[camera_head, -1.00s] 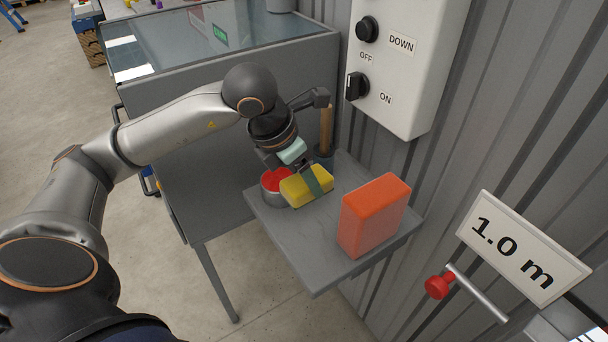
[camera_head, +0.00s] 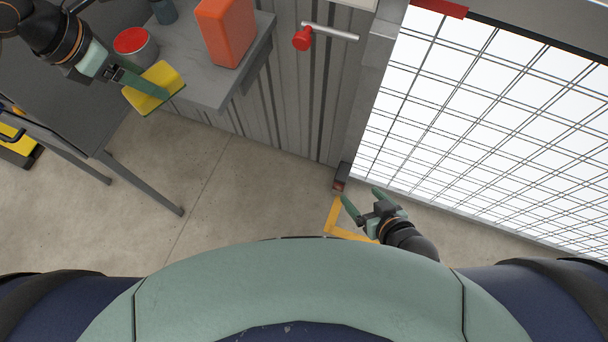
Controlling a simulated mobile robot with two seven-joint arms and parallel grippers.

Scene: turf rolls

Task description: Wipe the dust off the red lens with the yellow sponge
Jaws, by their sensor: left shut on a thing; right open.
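The yellow sponge (camera_head: 160,81) is held in my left gripper (camera_head: 142,85), at the front edge of the grey shelf (camera_head: 190,68). The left gripper is shut on it, with a green finger lying across its top. The red lens (camera_head: 131,40) faces up on a round grey housing on the shelf, just behind the sponge. The sponge is apart from the lens. Any dust on the lens is too small to tell. My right gripper (camera_head: 362,202) is open and empty, low over the floor at the right.
An orange-red block (camera_head: 226,32) stands on the shelf right of the lens. A dark cup (camera_head: 164,11) stands behind the lens. A red-knobbed handle (camera_head: 303,40) juts from the corrugated wall. A bright gridded panel (camera_head: 500,120) fills the right. Floor between is clear.

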